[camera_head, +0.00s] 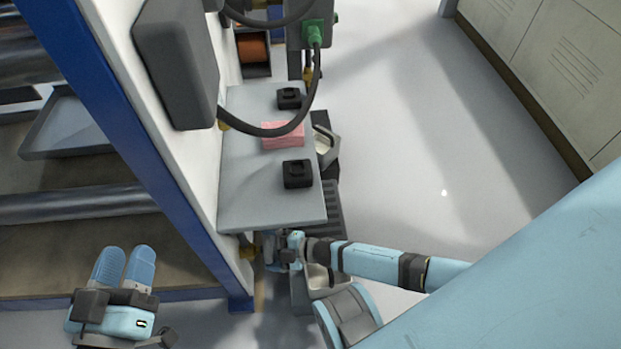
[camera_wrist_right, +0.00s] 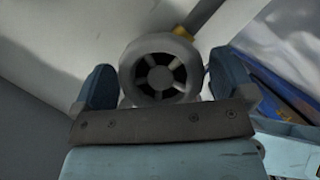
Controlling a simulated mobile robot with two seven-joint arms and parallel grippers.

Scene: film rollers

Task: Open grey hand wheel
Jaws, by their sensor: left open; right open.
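The grey hand wheel (camera_wrist_right: 160,70) shows in the right wrist view as a round grey rim with dark openings between its spokes. My right gripper (camera_wrist_right: 151,88) is open, with one blue finger on each side of the wheel; I cannot tell whether they touch it. In the head view my right gripper (camera_head: 275,250) is below the near edge of the grey shelf, and the wheel is hidden there. My left gripper (camera_head: 128,265) is open and empty at the lower left, with its two blue fingers apart.
The grey shelf (camera_head: 245,205) carries two black blocks (camera_head: 297,174) and a pink stack (camera_head: 283,134). A blue frame post (camera_head: 130,130) stands left of it. A dark cable (camera_head: 300,110) hangs above the shelf. The floor (camera_head: 430,120) to the right is clear, up to beige cabinets (camera_head: 560,60).

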